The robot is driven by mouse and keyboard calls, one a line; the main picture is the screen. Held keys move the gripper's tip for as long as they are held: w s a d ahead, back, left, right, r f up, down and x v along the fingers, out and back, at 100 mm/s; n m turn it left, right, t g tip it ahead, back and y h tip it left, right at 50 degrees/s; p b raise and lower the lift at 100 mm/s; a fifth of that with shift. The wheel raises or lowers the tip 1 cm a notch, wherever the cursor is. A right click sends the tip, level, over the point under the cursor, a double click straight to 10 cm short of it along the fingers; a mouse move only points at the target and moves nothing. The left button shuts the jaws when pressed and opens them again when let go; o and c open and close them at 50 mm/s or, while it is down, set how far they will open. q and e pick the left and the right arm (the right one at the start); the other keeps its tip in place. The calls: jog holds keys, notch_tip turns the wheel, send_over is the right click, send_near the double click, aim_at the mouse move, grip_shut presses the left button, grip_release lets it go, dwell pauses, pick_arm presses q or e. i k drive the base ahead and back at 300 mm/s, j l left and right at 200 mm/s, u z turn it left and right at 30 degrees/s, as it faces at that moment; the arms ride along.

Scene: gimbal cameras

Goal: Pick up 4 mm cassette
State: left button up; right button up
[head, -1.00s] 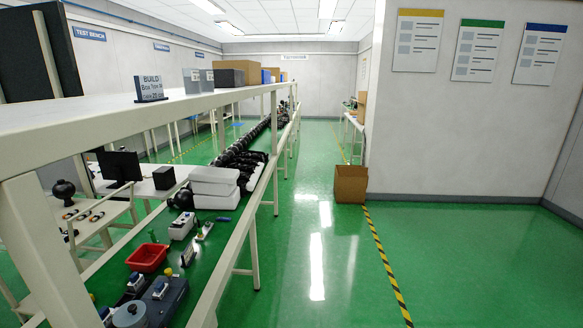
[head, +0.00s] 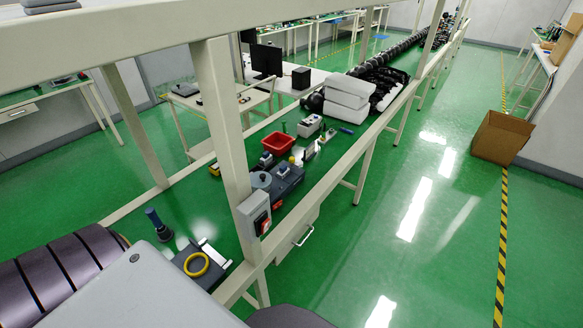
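I cannot make out a part that is clearly the 4 mm cassette. Small blue-and-white blocks (head: 265,159) stand at a dark grey unit (head: 287,184) on the green bench, and a small white-and-dark device (head: 309,126) stands behind the red bin (head: 278,143). Any marks on them are too small to read. Neither of my grippers is in the head view, so whether they are open or shut is hidden.
A post (head: 222,125) and upper rail cross in front of the bench. White blocks (head: 348,92) sit farther back. The green aisle at right is clear beside a cardboard box (head: 502,137).

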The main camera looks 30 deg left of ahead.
aim_at(283, 171)
jog(key=i+l+u, duration=0.45)
jog(key=i+u, duration=0.2)
jog(key=i+l+u, duration=0.45)
jog(key=l+u, duration=0.15)
jog(key=i+l+u, duration=0.15)
jog(key=l+u, duration=0.2)
jog(key=l, duration=0.2)
jog(key=i+l+u, duration=0.1)
jog(key=l+u, duration=0.2)
jog(key=l, duration=0.15)
